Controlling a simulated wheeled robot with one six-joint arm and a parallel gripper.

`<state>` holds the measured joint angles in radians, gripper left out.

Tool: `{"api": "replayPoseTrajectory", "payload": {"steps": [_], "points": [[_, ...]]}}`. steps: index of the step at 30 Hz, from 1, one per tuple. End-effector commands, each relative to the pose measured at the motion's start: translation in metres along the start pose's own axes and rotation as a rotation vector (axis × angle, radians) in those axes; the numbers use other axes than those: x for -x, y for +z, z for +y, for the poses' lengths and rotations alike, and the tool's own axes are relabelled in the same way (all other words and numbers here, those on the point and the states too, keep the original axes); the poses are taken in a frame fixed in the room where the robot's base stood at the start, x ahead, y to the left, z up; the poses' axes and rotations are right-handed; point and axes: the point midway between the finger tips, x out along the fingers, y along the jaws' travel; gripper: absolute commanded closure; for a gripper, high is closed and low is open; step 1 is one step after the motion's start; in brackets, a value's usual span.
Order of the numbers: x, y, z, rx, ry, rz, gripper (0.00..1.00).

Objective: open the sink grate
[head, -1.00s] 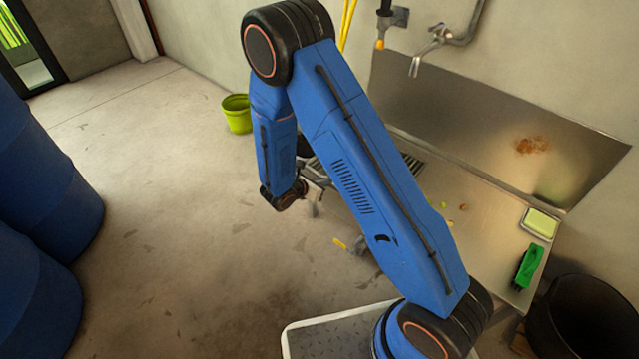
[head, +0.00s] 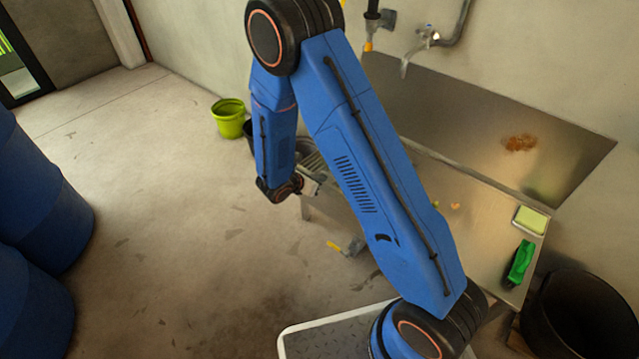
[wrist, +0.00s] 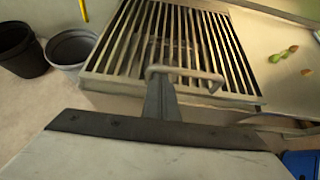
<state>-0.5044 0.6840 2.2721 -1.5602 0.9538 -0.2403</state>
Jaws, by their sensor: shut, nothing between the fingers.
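The sink grate (wrist: 235,60) is a panel of parallel metal bars in the wrist view, set at the end of the steel sink counter. A bent bar handle (wrist: 190,72) stands at its near edge. My gripper (wrist: 161,82) is shut and empty, with its fingertips at the left end of this handle. I cannot tell whether they touch it. In the head view, a small part of the grate (head: 316,164) shows beside my arm, which hides the rest. The fingertips are hard to make out there.
The steel counter (head: 470,215) holds a green brush (head: 520,262), a sponge in a dish (head: 531,220) and food scraps. A black bin (head: 580,315) stands at right. A yellow-green bucket (head: 229,118) stands beyond the grate. Blue barrels (head: 45,220) are at left, with open floor between.

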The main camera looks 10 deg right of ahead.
Motion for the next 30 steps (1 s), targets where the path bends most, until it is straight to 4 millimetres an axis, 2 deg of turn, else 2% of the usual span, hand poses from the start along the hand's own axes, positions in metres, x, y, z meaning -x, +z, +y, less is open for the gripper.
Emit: {"api": "replayPoseTrajectory", "payload": {"steps": [1,17,30], "points": [[0.003,0.009,0.0,-0.008,0.001,0.016,1.0],[0.027,0.091,-0.001,-0.01,0.004,0.243,1.0],[0.033,0.16,-0.002,-0.008,0.006,0.433,1.0]]}}
